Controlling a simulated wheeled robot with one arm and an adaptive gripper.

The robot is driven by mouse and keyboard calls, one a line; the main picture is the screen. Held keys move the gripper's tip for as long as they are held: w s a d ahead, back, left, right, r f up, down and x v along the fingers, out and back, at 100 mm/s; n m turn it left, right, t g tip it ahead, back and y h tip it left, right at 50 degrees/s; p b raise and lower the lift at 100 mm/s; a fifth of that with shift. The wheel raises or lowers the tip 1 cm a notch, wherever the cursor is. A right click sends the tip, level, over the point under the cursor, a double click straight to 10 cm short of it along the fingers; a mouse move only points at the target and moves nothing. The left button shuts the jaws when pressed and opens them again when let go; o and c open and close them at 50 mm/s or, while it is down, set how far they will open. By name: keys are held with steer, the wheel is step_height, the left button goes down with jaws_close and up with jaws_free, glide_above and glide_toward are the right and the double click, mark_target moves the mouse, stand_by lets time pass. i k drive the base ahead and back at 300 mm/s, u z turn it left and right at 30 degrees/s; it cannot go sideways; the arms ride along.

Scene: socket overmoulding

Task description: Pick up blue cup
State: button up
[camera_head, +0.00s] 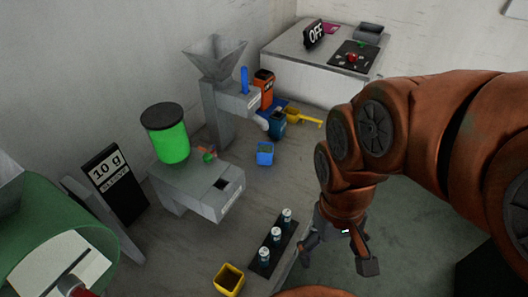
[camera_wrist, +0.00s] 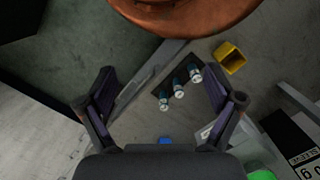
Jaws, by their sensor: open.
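The blue cup (camera_head: 264,153) is a small open square cup. It stands upright on the grey table (camera_head: 262,190), right of the machine with the green container. In the wrist view a blue patch at the lower edge, likely the blue cup (camera_wrist: 166,141), is partly hidden by my gripper's body. My gripper (camera_head: 336,262) is open and empty, with its fingers spread. It is well apart from the cup, nearer the camera and to the right, beyond the table's front edge. In the wrist view my gripper (camera_wrist: 160,84) shows both fingers apart.
A black rack (camera_head: 287,241) with three small capped bottles stands near the table edge. A yellow cup (camera_head: 229,279) is close to it. Behind the blue cup are a hopper machine (camera_head: 217,100) and a yellow scoop (camera_head: 304,118). Bare table surrounds the cup's front.

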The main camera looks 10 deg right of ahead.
mark_target(265, 151)
steer(key=u, duration=3.45)
steer(key=k, duration=1.25)
steer(key=z, duration=1.7)
